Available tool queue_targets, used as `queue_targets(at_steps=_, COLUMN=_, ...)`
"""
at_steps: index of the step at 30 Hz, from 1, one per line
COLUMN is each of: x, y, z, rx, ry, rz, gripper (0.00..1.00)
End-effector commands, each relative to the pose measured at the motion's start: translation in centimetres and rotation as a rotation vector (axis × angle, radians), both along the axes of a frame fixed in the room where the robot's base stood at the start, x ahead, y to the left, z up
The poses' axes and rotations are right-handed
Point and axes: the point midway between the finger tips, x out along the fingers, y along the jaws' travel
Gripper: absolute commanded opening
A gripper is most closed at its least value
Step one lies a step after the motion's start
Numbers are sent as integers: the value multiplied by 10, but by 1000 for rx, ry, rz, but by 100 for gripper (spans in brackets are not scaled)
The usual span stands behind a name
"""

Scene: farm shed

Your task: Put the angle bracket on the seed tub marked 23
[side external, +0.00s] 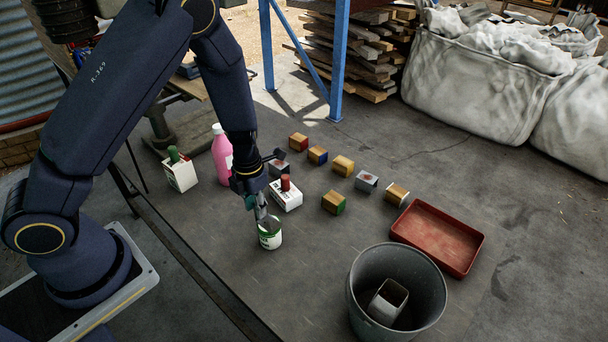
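My gripper (262,207) points down just above a small round tub (270,238) with a green and white label, near the middle of the table. Its fingers are small and dark here, and I cannot tell whether they are open or shut. A grey-green bit shows at the fingertips, over the tub's rim; I cannot tell whether it is a finger or a held part. I cannot pick out the angle bracket for certain. The number on the tub is too small to read.
Behind my gripper stand a pink bottle (221,158), a white box with a green top piece (180,172) and a white box with a red one (286,196). Several small blocks (343,166) lie right of them. A red tray (438,238) and grey bucket (362,268) stand at right.

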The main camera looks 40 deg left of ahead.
Motion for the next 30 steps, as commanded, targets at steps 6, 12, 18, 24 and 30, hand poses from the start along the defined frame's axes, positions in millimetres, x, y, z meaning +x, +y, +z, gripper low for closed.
queue_targets(at_steps=6, x=2, y=-1, z=43, rx=0, ry=-7, rz=-4, gripper=31)
queue_targets(at_steps=12, x=1, y=-1, z=87, rx=-1, ry=-5, rz=-3, gripper=31)
queue_targets(at_steps=18, x=1, y=0, z=113, rx=-1, ry=-4, rz=-2, gripper=31)
queue_targets(at_steps=24, x=-9, y=-10, z=139, rx=-72, ry=-36, rz=-265, gripper=31)
queue_targets(at_steps=30, x=-40, y=-28, z=205, rx=-123, ry=-228, rz=-1087, gripper=31)
